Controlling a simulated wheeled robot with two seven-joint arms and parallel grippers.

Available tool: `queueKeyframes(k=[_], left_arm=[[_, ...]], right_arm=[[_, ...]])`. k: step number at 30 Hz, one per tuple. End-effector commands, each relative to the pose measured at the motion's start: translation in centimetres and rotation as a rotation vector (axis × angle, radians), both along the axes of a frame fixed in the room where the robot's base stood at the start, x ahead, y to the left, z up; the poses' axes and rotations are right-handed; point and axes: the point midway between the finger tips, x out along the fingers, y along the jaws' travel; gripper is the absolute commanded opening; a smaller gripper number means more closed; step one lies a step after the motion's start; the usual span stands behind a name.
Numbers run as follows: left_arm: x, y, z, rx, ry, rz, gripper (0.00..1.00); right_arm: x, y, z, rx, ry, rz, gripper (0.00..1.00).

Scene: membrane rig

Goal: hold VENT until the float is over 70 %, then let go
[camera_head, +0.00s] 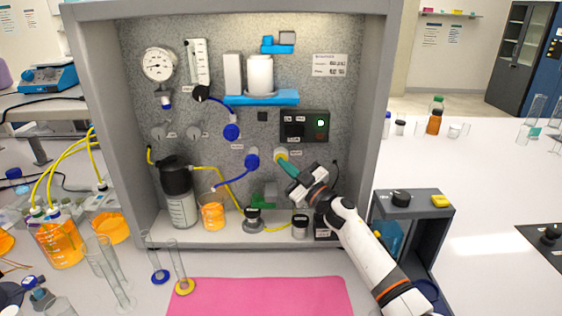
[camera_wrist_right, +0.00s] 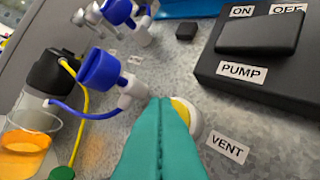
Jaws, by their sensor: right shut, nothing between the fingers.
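The VENT button is a round white and yellow knob on the panel; it shows in the right wrist view (camera_wrist_right: 188,114) beside its VENT label (camera_wrist_right: 228,147), partly hidden behind my fingers. My right gripper (camera_head: 285,163) has teal fingers that are shut and empty. In the right wrist view its fingertips (camera_wrist_right: 160,103) overlap the button's left edge; I cannot tell whether they touch or press it. The float tube (camera_head: 197,63) is a clear upright scale at the panel's upper left in the head view. Its float is too small to read. My left gripper is not in view.
Blue valves (camera_head: 252,158) and tubing are to the left. A black-capped bottle (camera_head: 180,200) and an orange beaker (camera_head: 213,215) stand below. The pink mat (camera_head: 262,296) is clear.

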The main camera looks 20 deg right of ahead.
Motion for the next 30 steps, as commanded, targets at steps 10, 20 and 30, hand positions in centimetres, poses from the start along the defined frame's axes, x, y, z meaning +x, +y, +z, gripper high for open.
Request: queueKeyframes(k=[10,20,30], left_arm=[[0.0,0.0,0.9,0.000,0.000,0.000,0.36],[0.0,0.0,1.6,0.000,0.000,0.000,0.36],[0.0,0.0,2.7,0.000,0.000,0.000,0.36]], right_arm=[[-0.8,0.2,0.1,-0.001,0.002,-0.001,0.00],[-1.8,0.5,-0.1,0.000,0.001,-0.001,0.00],[-2.9,0.8,0.1,0.001,0.003,0.000,0.00]])
